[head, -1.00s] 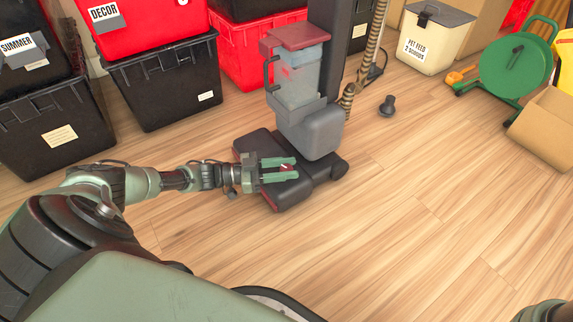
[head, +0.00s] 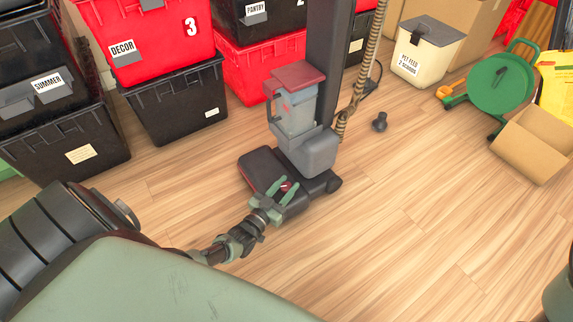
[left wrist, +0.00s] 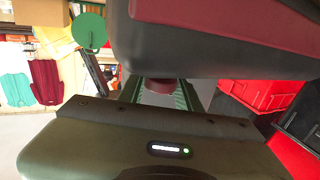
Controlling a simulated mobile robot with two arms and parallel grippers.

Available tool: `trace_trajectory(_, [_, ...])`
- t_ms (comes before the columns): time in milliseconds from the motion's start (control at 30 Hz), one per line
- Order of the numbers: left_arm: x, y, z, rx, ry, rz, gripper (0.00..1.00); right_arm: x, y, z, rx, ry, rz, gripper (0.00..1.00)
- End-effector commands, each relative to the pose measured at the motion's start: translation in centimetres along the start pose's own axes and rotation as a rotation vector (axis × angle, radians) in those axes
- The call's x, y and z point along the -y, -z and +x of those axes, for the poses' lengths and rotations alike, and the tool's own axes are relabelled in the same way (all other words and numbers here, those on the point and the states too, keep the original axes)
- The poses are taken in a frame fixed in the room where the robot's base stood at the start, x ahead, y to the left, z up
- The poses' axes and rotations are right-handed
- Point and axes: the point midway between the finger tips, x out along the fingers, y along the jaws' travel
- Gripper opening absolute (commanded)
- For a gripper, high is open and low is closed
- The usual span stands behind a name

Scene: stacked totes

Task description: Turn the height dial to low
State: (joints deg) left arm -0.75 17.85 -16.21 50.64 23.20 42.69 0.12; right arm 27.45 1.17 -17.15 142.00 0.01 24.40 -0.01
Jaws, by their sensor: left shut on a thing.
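The upright vacuum (head: 297,130) stands on the wood floor, with a clear bin, a dark red top and a wide dark floor head (head: 262,166). The small dark red height dial (head: 286,187) is on top of the floor head; it also shows in the left wrist view (left wrist: 160,88). My left gripper (head: 283,189) is shut on the dial, with its green fingers on either side of it. The fingers partly hide the dial, and I cannot read its setting. My right gripper is out of view.
Stacked black and red totes (head: 172,100) stand behind and left. A ribbed hose (head: 362,70) hangs beside the vacuum's column. A small dark object (head: 380,122) lies on the floor. A green reel (head: 503,82) and an open cardboard box (head: 535,143) are at right. The floor in front is clear.

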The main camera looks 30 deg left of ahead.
Motion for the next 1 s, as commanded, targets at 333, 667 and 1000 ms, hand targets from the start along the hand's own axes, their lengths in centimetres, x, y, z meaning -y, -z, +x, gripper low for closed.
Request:
trace_trajectory(333, [-0.04, -0.02, 0.0, 0.001, 0.139, -0.002, 0.0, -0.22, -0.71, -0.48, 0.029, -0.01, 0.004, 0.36])
trace_trajectory(667, [0.01, -0.05, 0.04, 0.0, 0.162, 0.001, 0.0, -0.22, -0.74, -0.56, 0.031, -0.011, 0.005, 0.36])
trace_trajectory(1000, [0.02, 0.0, 0.08, -0.002, 0.161, 0.0, 0.54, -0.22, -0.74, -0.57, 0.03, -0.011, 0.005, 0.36])
